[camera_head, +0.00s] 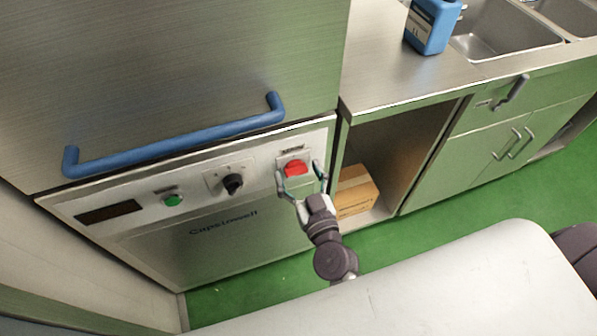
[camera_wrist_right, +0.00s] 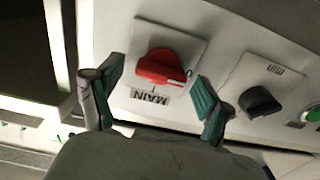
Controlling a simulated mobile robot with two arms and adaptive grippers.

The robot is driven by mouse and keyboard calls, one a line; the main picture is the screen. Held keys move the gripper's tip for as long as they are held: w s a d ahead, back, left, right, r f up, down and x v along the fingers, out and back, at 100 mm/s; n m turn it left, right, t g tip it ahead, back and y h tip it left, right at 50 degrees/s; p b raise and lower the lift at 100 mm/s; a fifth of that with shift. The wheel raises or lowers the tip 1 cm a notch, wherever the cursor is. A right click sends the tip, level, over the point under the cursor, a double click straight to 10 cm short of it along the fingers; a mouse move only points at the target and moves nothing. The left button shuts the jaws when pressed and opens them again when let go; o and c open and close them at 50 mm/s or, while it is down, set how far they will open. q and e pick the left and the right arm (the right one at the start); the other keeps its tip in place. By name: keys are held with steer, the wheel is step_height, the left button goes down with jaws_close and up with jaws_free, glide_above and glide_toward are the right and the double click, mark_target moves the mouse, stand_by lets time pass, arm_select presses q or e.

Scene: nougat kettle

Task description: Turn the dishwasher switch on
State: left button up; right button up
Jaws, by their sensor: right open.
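The dishwasher's red main switch (camera_head: 295,168) is a rotary knob on a pale plate at the right end of the front panel (camera_head: 140,232). In the right wrist view the red knob (camera_wrist_right: 162,68) sits above a "MAIN" label, with a white mark on its right side pointing towards the "0". My right gripper (camera_head: 302,178) is open in front of the switch. Its fingers (camera_wrist_right: 158,92) stand on either side of the knob, and the wrist view shows gaps between them and it. My left gripper is not in view.
A black knob (camera_head: 232,184) and a green button (camera_head: 173,200) are left of the switch. A blue handle (camera_head: 180,140) runs above the panel. A cardboard box (camera_head: 354,192) sits in the open cabinet to the right. A blue container (camera_head: 432,25) stands by the sink.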

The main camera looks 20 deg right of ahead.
steer(key=c, duration=1.2)
steer(key=shift+o, duration=0.2)
steer(key=shift+m, duration=0.3)
steer(key=m+p, duration=0.2)
steer(key=m, duration=0.1)
steer(key=shift+d+r, duration=0.1)
steer(key=m+p, duration=0.1)
steer(key=m, duration=0.4)
steer(key=shift+d, duration=0.1)
steer(key=m, duration=0.4)
steer(key=shift+f+p, duration=0.25)
steer(key=shift+p, duration=0.05)
steer(key=m, duration=0.5)
steer(key=shift+d+f, duration=0.1)
steer(key=shift+m, duration=0.3)
